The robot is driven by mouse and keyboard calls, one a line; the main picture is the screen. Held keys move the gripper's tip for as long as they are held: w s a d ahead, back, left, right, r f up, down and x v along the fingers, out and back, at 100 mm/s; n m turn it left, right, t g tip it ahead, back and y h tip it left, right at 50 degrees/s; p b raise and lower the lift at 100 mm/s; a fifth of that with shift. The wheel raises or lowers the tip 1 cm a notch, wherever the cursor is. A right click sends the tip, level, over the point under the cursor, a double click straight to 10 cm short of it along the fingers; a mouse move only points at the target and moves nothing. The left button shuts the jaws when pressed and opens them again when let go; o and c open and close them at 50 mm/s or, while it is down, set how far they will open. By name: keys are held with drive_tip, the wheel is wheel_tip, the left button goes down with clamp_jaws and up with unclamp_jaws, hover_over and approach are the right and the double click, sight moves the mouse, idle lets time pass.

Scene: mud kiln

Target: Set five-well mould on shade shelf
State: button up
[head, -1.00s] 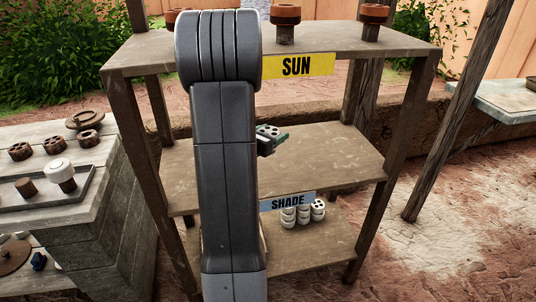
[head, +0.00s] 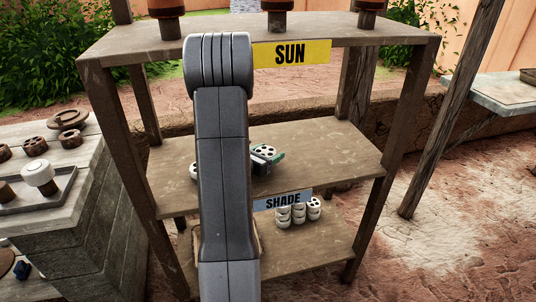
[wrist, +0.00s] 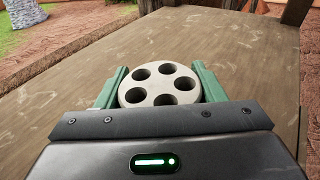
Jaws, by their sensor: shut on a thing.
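The five-well mould (wrist: 160,91) is a pale round disc with five dark holes. In the wrist view my gripper (wrist: 160,84) is shut on it, a green finger at either side. In the head view the mould (head: 264,149) shows partly behind my arm, above the middle board (head: 330,155) of the rack. A blue SHADE sign (head: 283,200) hangs at this board's front edge. The mould looks level and low over the board; I cannot tell whether it touches. My arm hides part of the board.
A pale piece (head: 193,172) stands on the middle board, left of my arm. Several white pieces (head: 298,212) stand on the bottom board. The top board (head: 400,42) has a yellow SUN sign and brown pieces. The middle board's right side is clear. Rack posts (head: 395,130) flank it.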

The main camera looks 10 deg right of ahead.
drive_tip(key=shift+r, duration=0.15)
drive_tip(key=shift+f+b, duration=0.35)
drive_tip(key=shift+b, duration=0.05)
drive_tip(key=shift+f+b, duration=0.3)
drive_tip(key=shift+b, duration=0.1)
drive_tip(key=o, duration=0.9)
drive_tip(key=shift+r, duration=0.1)
drive_tip(key=shift+r+p, duration=0.5)
drive_tip(key=shift+p, duration=0.25)
drive_tip(key=shift+s+a+r+p, duration=0.15)
drive_tip(key=shift+a+r+p, duration=0.05)
drive_tip(key=shift+a+p, duration=0.1)
drive_tip(key=v, duration=1.1)
drive_tip(key=shift+s+a+f, duration=0.1)
drive_tip(key=shift+s, duration=0.1)
